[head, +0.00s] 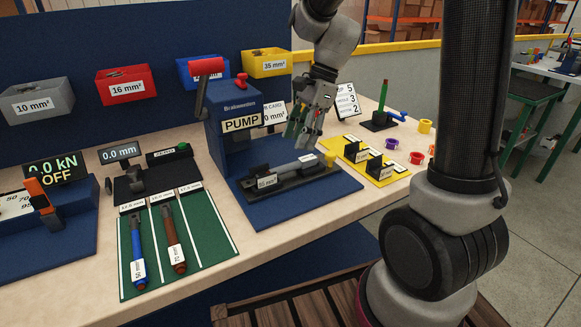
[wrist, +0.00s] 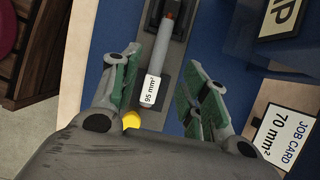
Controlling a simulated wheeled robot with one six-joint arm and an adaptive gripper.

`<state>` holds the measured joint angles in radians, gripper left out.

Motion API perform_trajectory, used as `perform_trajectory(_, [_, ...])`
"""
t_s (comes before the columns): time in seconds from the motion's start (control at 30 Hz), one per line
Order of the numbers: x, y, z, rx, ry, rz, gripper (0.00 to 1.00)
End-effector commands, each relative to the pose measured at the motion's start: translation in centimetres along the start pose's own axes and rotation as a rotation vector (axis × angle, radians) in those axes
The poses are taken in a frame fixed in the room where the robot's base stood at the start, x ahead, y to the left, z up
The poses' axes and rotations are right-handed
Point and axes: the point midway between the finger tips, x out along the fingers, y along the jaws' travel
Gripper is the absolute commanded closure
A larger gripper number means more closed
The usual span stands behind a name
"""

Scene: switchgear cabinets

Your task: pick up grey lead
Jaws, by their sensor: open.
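The grey lead (head: 288,169) lies lengthwise in a dark cradle on the blue base in front of the PUMP unit. In the wrist view the grey lead (wrist: 161,52) has a red and dark far end and a white 95 mm² tag near its other end. My gripper (head: 304,131) is above the right part of the cradle, apart from the lead. Its green-padded fingers are spread in the wrist view (wrist: 160,90), with the tagged end of the lead showing between them. The gripper is empty.
The blue PUMP unit (head: 233,122) with its lever stands left of my gripper. A yellow knob (head: 329,158) is by the cradle's right end. A yellow tray (head: 365,160) lies to the right. Blue (head: 137,243) and brown (head: 173,240) leads lie on a green mat.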

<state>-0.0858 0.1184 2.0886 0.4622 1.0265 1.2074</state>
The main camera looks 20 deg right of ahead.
Motion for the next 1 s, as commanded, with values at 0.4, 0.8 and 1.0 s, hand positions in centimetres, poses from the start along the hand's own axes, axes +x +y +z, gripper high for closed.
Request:
perform_trajectory(0.4, [5.9,0.2,0.3,0.001,0.000,0.006,0.55])
perform_trajectory(0.8, [7.3,0.1,0.2,-0.001,0.001,0.001,0.61])
perform_trajectory(1.0, [7.3,0.1,0.2,-0.001,0.001,0.001,0.97])
